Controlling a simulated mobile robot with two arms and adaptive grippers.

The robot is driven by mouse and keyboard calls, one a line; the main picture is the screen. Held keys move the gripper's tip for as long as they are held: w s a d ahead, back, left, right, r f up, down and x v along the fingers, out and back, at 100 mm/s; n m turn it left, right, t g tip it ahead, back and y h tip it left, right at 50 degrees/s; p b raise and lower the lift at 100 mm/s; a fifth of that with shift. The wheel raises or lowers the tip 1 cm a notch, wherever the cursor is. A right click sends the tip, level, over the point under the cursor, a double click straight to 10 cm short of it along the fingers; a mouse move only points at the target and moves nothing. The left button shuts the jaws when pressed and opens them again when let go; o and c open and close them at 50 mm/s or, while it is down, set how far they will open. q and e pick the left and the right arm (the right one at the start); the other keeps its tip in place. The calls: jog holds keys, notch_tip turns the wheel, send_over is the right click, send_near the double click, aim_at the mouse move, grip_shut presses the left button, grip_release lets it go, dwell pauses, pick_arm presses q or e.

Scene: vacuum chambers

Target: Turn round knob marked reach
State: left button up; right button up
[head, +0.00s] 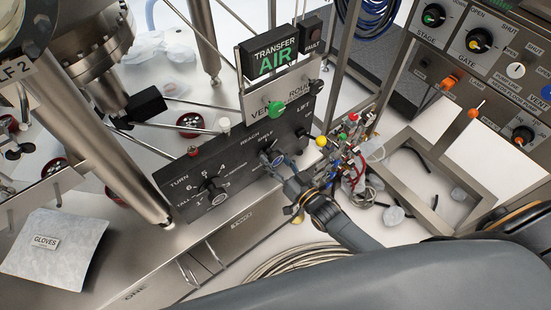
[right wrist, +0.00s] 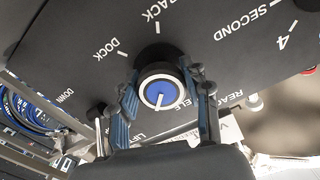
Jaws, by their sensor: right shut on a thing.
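The round reach knob (head: 272,156) is on the sloping black panel (head: 236,152), beside the REACH lettering. In the right wrist view the knob (right wrist: 160,94) has a blue face, a pale rim and a white pointer line aimed down and slightly left. DOCK and RACK markings are printed around it. My right gripper (head: 279,168) is shut on the knob. In the right wrist view its two blue-grey fingers (right wrist: 163,86) stand on either side of the knob. The gripper's palm hides part of the panel lettering there. My left gripper is not in view.
A black TURN knob (head: 212,191) stands to the left on the panel. A yellow ball (head: 322,141) and loose cables (head: 352,155) lie close to the right. A green button (head: 275,108) and the TRANSFER AIR sign (head: 275,54) stand behind.

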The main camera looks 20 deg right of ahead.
jog(key=m, duration=0.5)
jog(key=shift+a+r+m+b, duration=0.1)
jog(key=shift+m+b, duration=0.2)
jog(key=shift+b, duration=0.05)
jog(key=m+b, duration=0.1)
jog(key=m, duration=0.3)
jog(key=m+b, duration=0.2)
jog(key=m, duration=0.3)
jog(key=shift+a+r+m, duration=0.1)
jog(key=shift+m, duration=0.3)
jog(key=shift+r+m+b, duration=0.2)
jog(key=shift+m+b, duration=1.15)
jog(key=shift+m, duration=1.05)
jog(key=o, duration=1.1)
jog(key=shift+o, duration=0.2)
